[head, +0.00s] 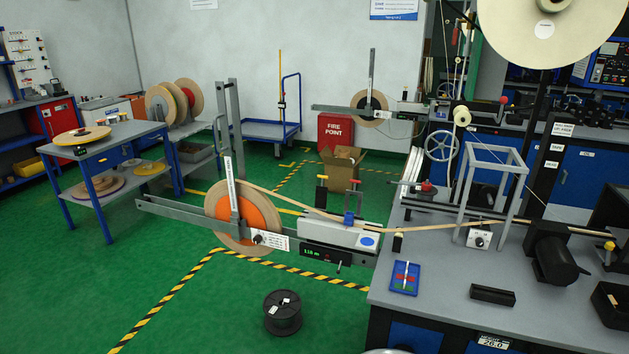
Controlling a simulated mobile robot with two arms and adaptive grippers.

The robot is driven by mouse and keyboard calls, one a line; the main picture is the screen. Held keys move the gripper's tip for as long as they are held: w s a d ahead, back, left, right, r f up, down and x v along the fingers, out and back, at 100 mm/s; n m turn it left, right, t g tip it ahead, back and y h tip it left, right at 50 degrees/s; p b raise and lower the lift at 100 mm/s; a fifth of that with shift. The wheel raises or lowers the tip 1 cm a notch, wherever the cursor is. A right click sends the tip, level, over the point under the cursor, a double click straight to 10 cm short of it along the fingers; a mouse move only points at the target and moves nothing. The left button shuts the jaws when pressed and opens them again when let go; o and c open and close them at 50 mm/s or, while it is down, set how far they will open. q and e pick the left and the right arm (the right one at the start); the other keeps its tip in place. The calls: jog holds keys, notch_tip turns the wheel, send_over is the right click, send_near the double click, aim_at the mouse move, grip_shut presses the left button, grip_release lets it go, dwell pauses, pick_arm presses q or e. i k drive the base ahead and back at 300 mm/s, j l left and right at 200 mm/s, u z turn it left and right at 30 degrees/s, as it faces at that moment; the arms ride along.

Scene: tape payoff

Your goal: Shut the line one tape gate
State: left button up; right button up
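No part of my left or right gripper shows in the head view. The nearer payoff holds a tan tape reel (212,212) with an orange hub on a long grey rail (175,213). Its tan tape (280,200) runs right, over a white box (340,233) and on across the grey bench. A blue clamp-like part (352,205) and a black post with a yellow top (321,190) stand at this box. A tall grey double post (230,120) with a side handle stands behind the reel. No readable label says which part is the line one gate, nor whether it is open.
A second payoff with a smaller reel (369,108) is farther back. The grey bench (440,310) at right carries a motor (555,255), a grey frame (495,155) and a blue tray (405,278). A black spool (283,312) stands on the green floor. Floor at lower left is clear.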

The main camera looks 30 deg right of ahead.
aim_at(321, 191)
jog(key=i+u, duration=0.3)
jog(key=i, duration=2)
jog(key=i+j+z, duration=0.15)
jog(key=i+z, duration=0.25)
jog(key=i+j+z, duration=0.25)
jog(key=i+z, duration=0.15)
jog(key=i+j+z, duration=0.4)
